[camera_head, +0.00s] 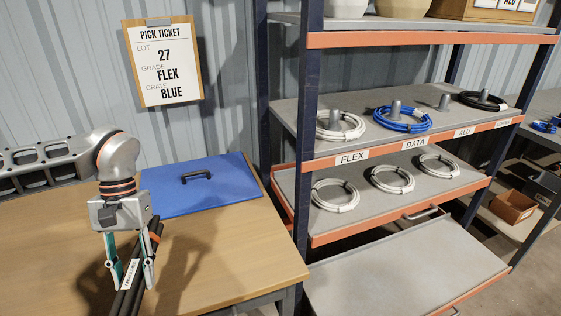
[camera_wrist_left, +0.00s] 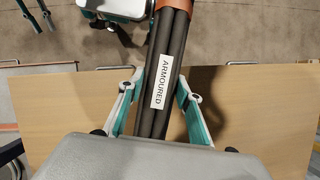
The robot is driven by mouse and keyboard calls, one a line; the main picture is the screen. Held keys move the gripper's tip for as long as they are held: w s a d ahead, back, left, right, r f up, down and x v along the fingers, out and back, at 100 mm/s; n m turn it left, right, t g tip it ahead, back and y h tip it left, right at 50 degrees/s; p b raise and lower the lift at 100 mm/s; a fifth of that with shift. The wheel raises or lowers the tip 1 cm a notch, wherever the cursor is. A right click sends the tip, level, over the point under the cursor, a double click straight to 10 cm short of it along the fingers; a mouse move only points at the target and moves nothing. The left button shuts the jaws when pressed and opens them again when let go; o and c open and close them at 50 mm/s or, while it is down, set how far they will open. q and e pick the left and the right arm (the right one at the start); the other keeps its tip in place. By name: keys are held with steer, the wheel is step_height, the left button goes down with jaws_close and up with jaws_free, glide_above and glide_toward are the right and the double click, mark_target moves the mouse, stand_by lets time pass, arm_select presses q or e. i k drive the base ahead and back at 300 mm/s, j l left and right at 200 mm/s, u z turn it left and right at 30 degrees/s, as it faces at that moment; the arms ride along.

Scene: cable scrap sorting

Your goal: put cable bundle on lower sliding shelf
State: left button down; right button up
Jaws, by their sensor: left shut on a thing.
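A bundle of thick black cables (camera_wrist_left: 176,55) with an orange band and a white label reading ARMOURED is in my left gripper. In the head view my left gripper (camera_head: 131,281) points down over the wooden table, its teal fingers shut around the bundle; the bundle's near end runs out of the picture. The lower sliding shelf (camera_head: 400,268) is a bare grey board at the bottom right, well to the right of the gripper. A second gripper, apparently my right one, shows partly at the top of the left wrist view (camera_wrist_left: 115,9); its opening is unclear.
The upper sliding shelf (camera_head: 385,208) holds three white coils. The fixed shelf above (camera_head: 345,153), labelled FLEX and DATA among others, holds white, blue and black coils. A rack post (camera_head: 306,130) stands between table and shelves. A blue lid (camera_head: 200,187) lies on the table (camera_head: 215,260).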

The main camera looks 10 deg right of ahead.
mark_target(383, 297)
steer(key=l+z, duration=0.3)
steer(key=l, duration=0.25)
steer(key=i+l+z, duration=0.1)
steer(key=l+z, duration=0.2)
steer(key=l, duration=0.2)
steer(key=i+l, duration=0.1)
steer(key=l, duration=0.75)
steer(key=i+l, duration=0.15)
steer(key=l, duration=0.25)
steer(key=z, duration=0.05)
